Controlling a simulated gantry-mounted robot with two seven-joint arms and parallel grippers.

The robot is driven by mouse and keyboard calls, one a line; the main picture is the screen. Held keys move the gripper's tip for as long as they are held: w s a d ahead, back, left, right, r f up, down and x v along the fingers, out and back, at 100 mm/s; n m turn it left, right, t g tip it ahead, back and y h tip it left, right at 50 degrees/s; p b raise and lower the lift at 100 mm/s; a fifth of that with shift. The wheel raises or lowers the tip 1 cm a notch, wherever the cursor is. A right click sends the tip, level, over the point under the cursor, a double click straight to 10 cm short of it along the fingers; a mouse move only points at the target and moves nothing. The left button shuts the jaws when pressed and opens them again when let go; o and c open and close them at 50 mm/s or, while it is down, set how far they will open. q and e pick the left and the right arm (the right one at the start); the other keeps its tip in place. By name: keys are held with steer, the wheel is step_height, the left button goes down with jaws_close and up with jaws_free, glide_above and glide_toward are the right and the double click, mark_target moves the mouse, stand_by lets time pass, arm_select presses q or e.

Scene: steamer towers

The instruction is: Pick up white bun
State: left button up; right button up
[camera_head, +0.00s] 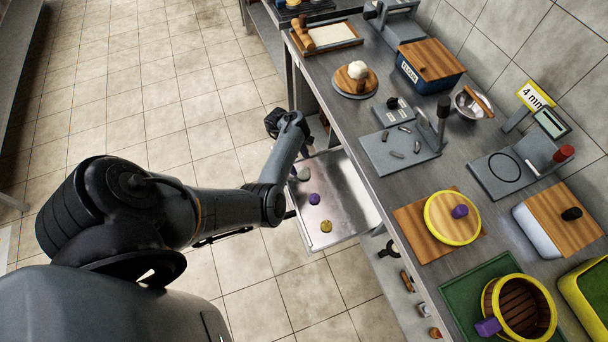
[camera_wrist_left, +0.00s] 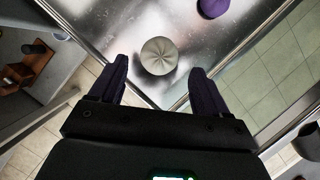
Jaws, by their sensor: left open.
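The white bun (camera_wrist_left: 159,56) lies on the metal tray (camera_wrist_left: 115,25), pleated side up, near a corner of the tray. In the head view the bun (camera_head: 303,174) shows small, beside my left arm's end. My left gripper (camera_wrist_left: 160,84) is open, with a dark finger on each side of the near edge of the bun in the wrist view. The fingers do not appear to touch it. In the head view my left gripper (camera_head: 283,125) is mostly hidden by my wrist. My right gripper is not in view.
A purple bun (camera_head: 314,198) and a yellow-brown bun (camera_head: 326,226) lie on the same tray, which sticks out below the steel counter (camera_head: 345,125). The counter above holds a yellow-rimmed steamer basket (camera_head: 519,309), a yellow-rimmed round lid (camera_head: 452,218) and a scale.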

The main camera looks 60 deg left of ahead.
mark_target(303, 170)
arm_select(q)
steer(key=shift+b+x, duration=1.45)
steer(key=shift+x, duration=1.15)
steer(key=shift+c, duration=0.2)
steer(key=c, duration=1.1)
step_height(303, 170, up, 10)
steer(key=p, duration=0.6)
steer(key=shift+s, duration=0.1)
